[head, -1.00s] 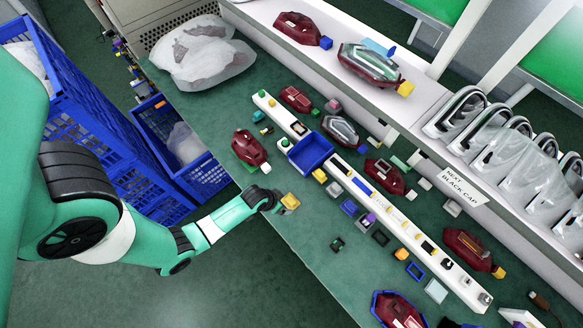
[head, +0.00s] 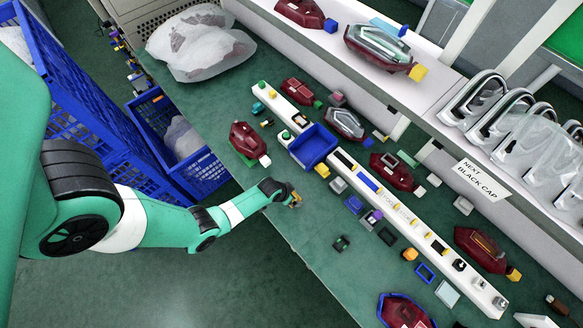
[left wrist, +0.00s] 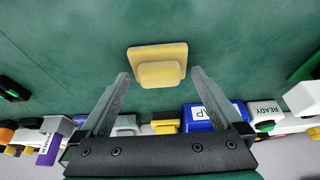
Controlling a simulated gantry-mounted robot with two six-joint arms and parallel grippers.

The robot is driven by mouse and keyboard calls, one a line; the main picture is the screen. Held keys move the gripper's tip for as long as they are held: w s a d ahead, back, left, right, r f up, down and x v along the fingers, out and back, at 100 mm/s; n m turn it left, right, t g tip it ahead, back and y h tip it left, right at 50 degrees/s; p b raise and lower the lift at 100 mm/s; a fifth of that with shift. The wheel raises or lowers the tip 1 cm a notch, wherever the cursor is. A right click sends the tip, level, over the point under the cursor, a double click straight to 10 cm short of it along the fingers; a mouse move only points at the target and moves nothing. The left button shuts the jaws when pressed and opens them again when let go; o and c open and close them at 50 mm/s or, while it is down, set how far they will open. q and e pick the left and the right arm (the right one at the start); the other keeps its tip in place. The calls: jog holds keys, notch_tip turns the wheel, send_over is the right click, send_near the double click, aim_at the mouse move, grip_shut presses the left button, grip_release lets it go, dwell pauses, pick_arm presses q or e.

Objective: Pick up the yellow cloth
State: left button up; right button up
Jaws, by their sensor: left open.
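The yellow cloth (left wrist: 158,65) looks like a pale yellow square with a raised block in its middle. It lies on the green tabletop in the left wrist view, just ahead of and between my left fingertips. My left gripper (left wrist: 160,76) is open and empty, with one finger on each side of the cloth's near part. My right gripper is not in view.
A blue bin (head: 314,143) and a long white rail (head: 400,213) with small parts lie beyond the gripper. A red lamp (head: 247,142) lies to its left. Blue crates (head: 172,133) stand left of the table.

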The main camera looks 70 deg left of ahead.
pick_arm(q)
jog(key=shift+w+f, duration=0.1)
jog(key=shift+f, duration=0.3)
jog(key=shift+r, duration=0.1)
jog(key=c, duration=1.1)
jog(key=shift+r, duration=0.15)
